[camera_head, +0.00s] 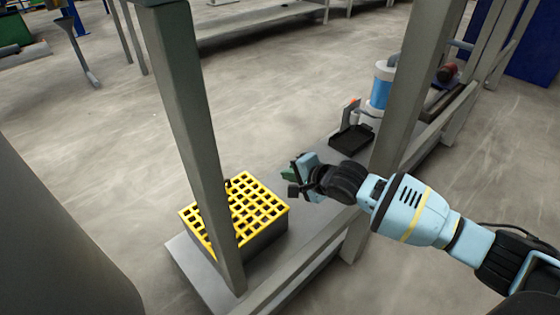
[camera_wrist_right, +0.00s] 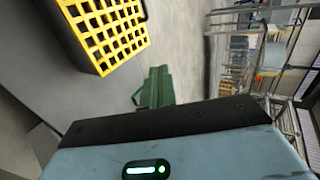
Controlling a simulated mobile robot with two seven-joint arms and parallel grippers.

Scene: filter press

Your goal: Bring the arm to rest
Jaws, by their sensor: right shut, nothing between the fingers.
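My right arm (camera_head: 415,212) comes in from the right in the head view, between the grey posts of a frame. My right gripper (camera_head: 291,181) is shut and empty, a little to the right of and above a crate with a yellow grid top (camera_head: 262,205). In the right wrist view the green fingers (camera_wrist_right: 155,88) are together with nothing between them, and the yellow grid (camera_wrist_right: 108,30) shows at upper left, apart from them. My left gripper is not in view.
A black tray (camera_head: 352,138) and a blue cylinder (camera_head: 381,88) stand on the shelf behind the gripper. Open concrete floor (camera_head: 290,85) lies beyond.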

